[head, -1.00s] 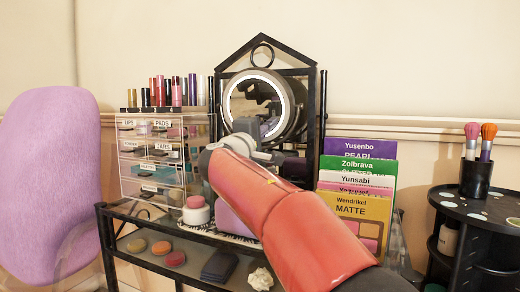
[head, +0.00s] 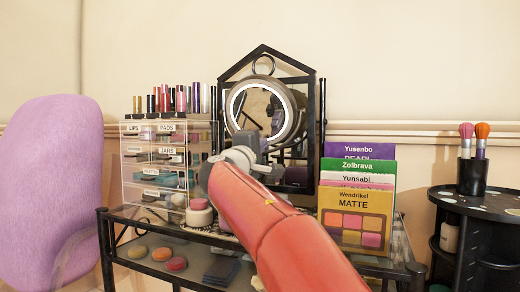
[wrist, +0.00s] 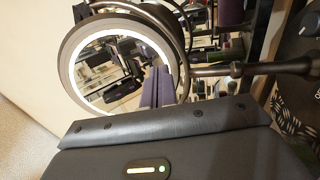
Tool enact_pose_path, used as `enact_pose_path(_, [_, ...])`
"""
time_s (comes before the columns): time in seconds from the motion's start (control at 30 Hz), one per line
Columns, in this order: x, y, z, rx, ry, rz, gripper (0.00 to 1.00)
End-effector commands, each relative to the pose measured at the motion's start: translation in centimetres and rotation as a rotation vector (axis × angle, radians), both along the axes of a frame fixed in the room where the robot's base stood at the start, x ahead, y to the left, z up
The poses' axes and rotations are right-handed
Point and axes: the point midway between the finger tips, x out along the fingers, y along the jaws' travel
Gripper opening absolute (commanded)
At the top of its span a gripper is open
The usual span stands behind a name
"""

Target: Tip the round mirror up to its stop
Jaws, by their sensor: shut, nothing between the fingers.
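The round mirror (head: 268,98), with a lit white ring and a thick grey rim, stands upright or nearly so in front of a black house-shaped frame. In the wrist view the mirror (wrist: 98,62) fills the upper left, with its side stem reaching right. My gripper (head: 249,130) is in front of the mirror's lower edge and hides part of it. In the wrist view my gripper's fingers (wrist: 157,82) are shut and empty, overlapping the mirror's lower right rim. I cannot tell whether they touch it.
A clear drawer organiser (head: 150,165) topped with lipsticks stands left of the mirror. Palettes (head: 355,215) stand at the right. A black stand (head: 470,200) with brushes is farther right, and a purple chair (head: 50,190) is at far left. Compacts lie on the lower shelf.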

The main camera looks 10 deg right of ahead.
Motion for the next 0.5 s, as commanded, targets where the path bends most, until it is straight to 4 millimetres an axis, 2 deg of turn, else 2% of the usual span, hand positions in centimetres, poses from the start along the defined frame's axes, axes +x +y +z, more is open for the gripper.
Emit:
enact_pose_path(0.1, [-2.2,1.6,-1.3,-0.001,0.0,0.004,0.0])
enact_pose_path(0.3, [-5.1,3.8,-2.7,-0.001,0.001,0.002,0.0])
enact_pose_path(0.5, [-6.9,5.1,-3.8,0.0,0.0,0.002,0.0])
